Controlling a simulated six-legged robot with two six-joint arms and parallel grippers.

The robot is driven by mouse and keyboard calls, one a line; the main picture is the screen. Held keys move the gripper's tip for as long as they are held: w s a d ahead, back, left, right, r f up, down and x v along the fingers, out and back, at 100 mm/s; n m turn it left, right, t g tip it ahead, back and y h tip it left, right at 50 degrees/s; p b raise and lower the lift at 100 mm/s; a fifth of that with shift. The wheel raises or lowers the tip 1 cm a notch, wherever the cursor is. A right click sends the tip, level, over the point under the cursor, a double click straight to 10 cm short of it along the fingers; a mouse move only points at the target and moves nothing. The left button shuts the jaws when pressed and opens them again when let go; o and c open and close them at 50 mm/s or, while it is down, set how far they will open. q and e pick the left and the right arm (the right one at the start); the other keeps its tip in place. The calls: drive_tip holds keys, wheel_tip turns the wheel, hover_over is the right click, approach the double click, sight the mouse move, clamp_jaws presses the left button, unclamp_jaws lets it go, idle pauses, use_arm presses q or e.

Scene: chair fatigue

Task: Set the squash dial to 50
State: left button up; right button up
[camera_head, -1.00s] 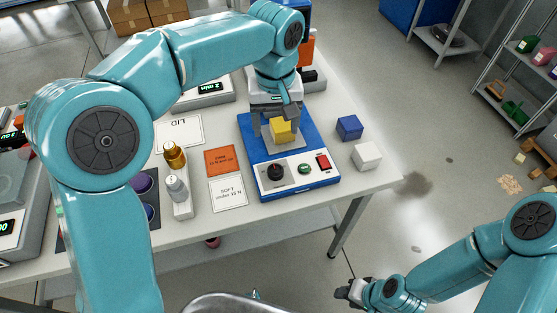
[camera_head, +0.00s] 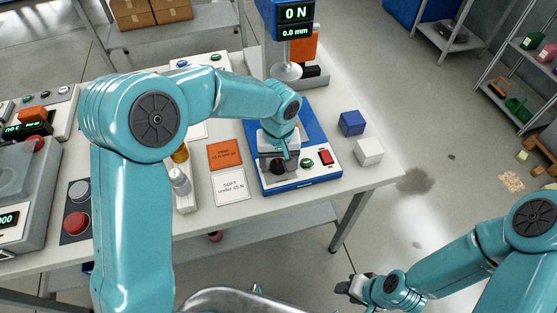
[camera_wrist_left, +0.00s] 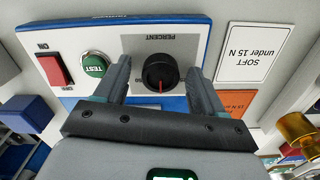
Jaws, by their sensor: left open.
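The squash dial (camera_wrist_left: 158,72) is a round black knob with a red pointer line, on a grey plate marked PERCENT. In the left wrist view the line points toward the bottom of the picture, toward my gripper. My left gripper (camera_head: 278,165) is open, with one finger on each side of the dial; I cannot tell whether they touch it. In the head view the gripper and wrist partly cover the dial. The dial sits on the white front panel of the blue press (camera_head: 305,183). My right gripper (camera_head: 355,288) is off the table at lower right.
A green TEST button (camera_wrist_left: 95,65) and a red rocker switch (camera_wrist_left: 54,72) sit beside the dial. The display (camera_head: 295,20) reads 0 N and 0.0 mm. A blue cube (camera_head: 352,122) and a white cube (camera_head: 369,151) stand right of the press.

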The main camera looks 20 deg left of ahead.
use_arm(q)
drive_tip(key=shift+a, duration=0.1)
drive_tip(key=shift+c, duration=0.9)
drive_tip(key=c, duration=0.9)
drive_tip(key=m, duration=0.5)
drive_tip(key=shift+m+b, duration=0.4)
drive_tip(key=m, duration=0.6)
drive_tip(key=shift+a+r, duration=0.1)
drive_tip(key=shift+w, duration=0.1)
drive_tip(key=o, duration=1.1)
